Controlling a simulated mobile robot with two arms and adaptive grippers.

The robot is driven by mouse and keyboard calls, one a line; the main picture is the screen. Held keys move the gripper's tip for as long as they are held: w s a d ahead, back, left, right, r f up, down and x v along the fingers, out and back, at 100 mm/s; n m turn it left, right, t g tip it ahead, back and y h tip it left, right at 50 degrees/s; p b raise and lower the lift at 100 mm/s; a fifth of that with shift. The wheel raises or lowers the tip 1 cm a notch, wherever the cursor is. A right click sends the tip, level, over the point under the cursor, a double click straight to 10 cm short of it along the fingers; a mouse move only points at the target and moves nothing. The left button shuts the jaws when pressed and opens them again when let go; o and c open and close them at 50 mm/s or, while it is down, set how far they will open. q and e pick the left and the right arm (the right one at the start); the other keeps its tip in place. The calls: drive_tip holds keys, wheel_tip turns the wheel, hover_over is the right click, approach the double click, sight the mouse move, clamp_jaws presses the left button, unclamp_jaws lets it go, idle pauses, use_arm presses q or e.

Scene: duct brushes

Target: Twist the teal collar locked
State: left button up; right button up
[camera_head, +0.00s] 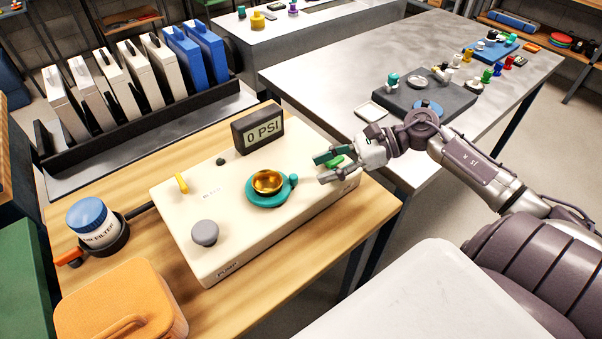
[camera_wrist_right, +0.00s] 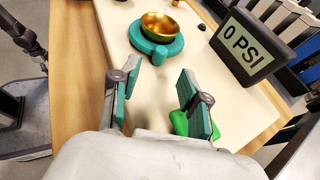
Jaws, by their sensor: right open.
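The teal collar (camera_head: 265,201) lies flat on the cream panel (camera_head: 215,265), around a gold bowl-shaped part (camera_head: 267,181). Its small round lug (camera_head: 293,179) points right, toward my right gripper, in the head view. The collar (camera_wrist_right: 157,53) also shows in the wrist view, ahead of the fingers, with the lug on its near side. My right gripper (camera_head: 325,167) is open and empty at the panel's right side, apart from the collar. In the wrist view its teal-padded fingers (camera_wrist_right: 158,88) are spread wide. My left gripper is not seen.
A 0 PSI display (camera_head: 258,130) stands behind the collar. A green part (camera_wrist_right: 180,122) is close to one right finger. A yellow handle (camera_head: 181,183) and grey knob (camera_head: 205,233) stand on the panel. A blue-topped filter (camera_head: 90,220) and orange case (camera_head: 120,300) are at left.

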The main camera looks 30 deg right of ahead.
sight(302, 185)
drive_tip(key=x, duration=0.6)
drive_tip(key=shift+p, duration=0.35)
drive_tip(key=shift+s, duration=0.1)
clamp_jaws()
